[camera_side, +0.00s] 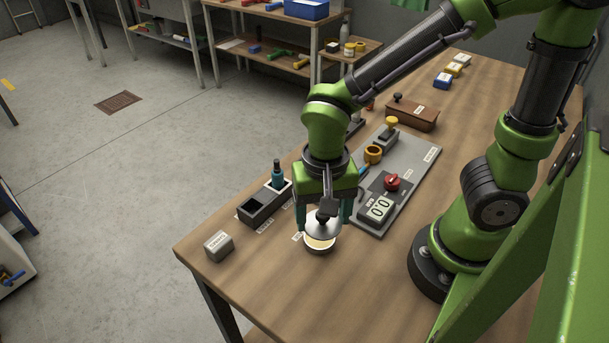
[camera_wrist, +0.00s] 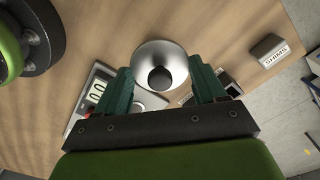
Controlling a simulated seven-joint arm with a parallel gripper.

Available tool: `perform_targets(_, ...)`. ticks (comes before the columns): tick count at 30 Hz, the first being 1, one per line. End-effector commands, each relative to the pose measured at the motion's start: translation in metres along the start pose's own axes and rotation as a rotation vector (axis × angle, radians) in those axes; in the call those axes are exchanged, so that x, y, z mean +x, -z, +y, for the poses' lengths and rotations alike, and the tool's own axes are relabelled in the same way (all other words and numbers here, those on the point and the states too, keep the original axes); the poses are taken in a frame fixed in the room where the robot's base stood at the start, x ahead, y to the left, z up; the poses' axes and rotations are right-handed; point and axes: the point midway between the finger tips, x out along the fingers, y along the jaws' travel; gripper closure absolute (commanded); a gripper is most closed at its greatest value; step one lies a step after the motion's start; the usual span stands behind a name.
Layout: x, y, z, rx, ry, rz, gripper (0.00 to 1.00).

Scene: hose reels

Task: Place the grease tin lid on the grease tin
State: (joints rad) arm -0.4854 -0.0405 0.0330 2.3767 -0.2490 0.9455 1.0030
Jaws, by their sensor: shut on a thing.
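The grease tin lid (camera_side: 323,227) is a silver disc with a black knob; in the wrist view the lid (camera_wrist: 160,58) shows with its knob towards me. My gripper (camera_side: 323,216), with teal fingers, is shut on the lid, one finger on each side; it also shows in the wrist view (camera_wrist: 161,84). The grease tin (camera_side: 319,248) stands on the table directly below, open, with pale grease showing under the lid's near edge. The lid is over the tin, apart from it on the near side. In the wrist view the lid hides the tin.
A grey panel (camera_side: 408,172) with a counter, red knob and yellow-topped part lies right of the gripper. A dark two-slot holder (camera_side: 262,205) with a blue bottle and a grey shims block (camera_side: 218,244) stand left. The table front (camera_side: 290,285) is clear.

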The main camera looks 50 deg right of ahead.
Motion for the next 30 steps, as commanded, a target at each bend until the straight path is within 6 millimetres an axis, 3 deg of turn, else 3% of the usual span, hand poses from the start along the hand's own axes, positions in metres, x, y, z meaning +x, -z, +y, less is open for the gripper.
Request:
perform_targets(1, 0.0, 0.014, 0.003, 0.01, 0.0, -0.001, 0.59)
perform_targets(5, -0.001, 0.035, 0.007, -0.046, 0.003, 0.0, 0.59)
perform_targets(8, 0.002, 0.036, 0.006, -0.117, 0.004, 0.001, 0.59)
perform_targets(24, 0.073, 0.035, 0.006, -0.147, 0.001, -0.001, 0.59)
perform_targets(30, 0.08, 0.035, 0.005, -0.147, 0.005, 0.002, 0.59)
